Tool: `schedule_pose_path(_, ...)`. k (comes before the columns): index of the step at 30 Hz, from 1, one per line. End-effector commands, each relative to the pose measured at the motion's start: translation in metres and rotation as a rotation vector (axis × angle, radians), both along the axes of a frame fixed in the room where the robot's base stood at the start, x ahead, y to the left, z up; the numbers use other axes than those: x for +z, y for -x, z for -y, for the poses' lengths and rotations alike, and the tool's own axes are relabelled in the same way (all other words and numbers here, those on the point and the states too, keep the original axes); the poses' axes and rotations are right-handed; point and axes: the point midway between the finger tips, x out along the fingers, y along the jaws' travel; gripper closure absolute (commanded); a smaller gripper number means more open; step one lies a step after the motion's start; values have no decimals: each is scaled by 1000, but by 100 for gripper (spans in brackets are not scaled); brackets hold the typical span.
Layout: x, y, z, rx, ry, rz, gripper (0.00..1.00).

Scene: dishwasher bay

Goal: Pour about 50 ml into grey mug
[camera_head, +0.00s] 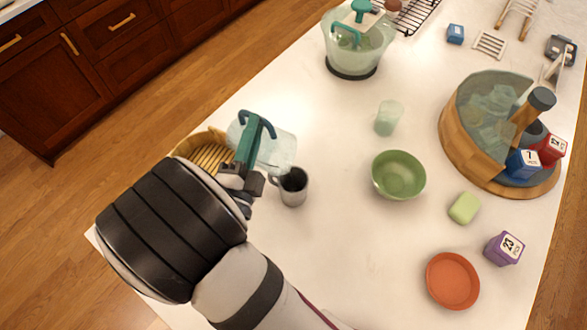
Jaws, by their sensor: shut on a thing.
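The grey mug (293,187) stands upright on the white counter, its dark inside facing up and its handle on the left. My gripper (240,178) is shut on the teal handle of a clear jug (275,150), just left of the mug. The jug's body lies behind and above the mug in the picture and looks tilted. Whether its rim is over the mug, and how much liquid is in it, I cannot tell. My wrist hides part of the area to the left.
A woven basket (203,150) sits behind my gripper. A green cup (388,118) and green bowl (398,175) stand to the right. Farther right is a round wooden tray (455,150). A second clear jug (357,55) stands at the back. Counter in front of the mug is clear.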

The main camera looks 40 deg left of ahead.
Motion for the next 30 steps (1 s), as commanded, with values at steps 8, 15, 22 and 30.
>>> schedule_pose_path(8, 0, 0, 3, 1, -14, 1, 100)
schedule_pose_path(15, 0, 0, 5, 1, -26, 1, 100)
schedule_pose_path(22, 0, 0, 6, 1, -37, -1, 100)
schedule_pose_path(30, 1, 0, 8, 1, -51, 0, 100)
